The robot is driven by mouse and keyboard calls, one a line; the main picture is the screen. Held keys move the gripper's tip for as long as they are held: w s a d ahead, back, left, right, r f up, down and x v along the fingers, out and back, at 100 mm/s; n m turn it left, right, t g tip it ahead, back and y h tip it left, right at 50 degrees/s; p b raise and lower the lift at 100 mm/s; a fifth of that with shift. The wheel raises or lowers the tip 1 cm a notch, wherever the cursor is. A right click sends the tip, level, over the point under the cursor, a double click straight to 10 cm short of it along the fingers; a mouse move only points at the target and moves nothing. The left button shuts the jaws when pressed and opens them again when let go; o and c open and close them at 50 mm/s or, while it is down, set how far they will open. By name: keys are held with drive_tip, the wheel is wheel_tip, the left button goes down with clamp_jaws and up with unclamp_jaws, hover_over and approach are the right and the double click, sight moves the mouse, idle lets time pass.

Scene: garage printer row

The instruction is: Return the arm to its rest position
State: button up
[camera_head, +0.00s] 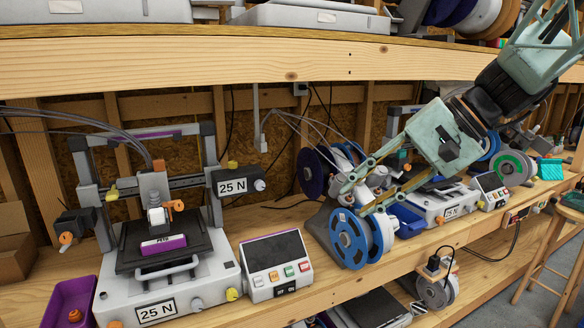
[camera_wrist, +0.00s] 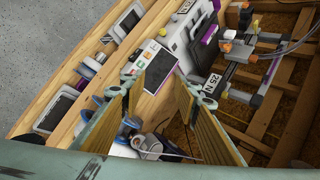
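My gripper (camera_head: 358,186) hangs from the raised pale-green arm at the right of the head view, above the wooden bench and in front of the filament spools. In the wrist view its two fingers (camera_wrist: 168,86) stand apart with a clear gap between them. I see nothing held between them. The blue spool (camera_head: 350,238) stands on the bench just below the fingers; I cannot tell how close they are to it.
A printer (camera_head: 165,280) labelled 25 N stands at left with a control box (camera_head: 275,262) beside it. Another printer (camera_head: 440,205) sits behind the gripper. A shelf edge (camera_head: 200,62) runs above.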

drive_tip(key=s+d+f+n+h, duration=0.1)
drive_tip(key=s+d+h, duration=0.1)
drive_tip(key=s, duration=0.9)
drive_tip(key=s+d+f+n+h, duration=0.1)
drive_tip(key=s+d+n+h, duration=0.1)
drive_tip(key=s, duration=0.9)
drive_tip(key=s+d+f+n+h, duration=0.1)
drive_tip(key=s+d+n+h, duration=0.1)
drive_tip(key=s, duration=0.9)
drive_tip(key=shift+f+t+h, duration=0.3)
drive_tip(key=shift+f+h, duration=0.1)
drive_tip(key=shift+h, duration=0.5)
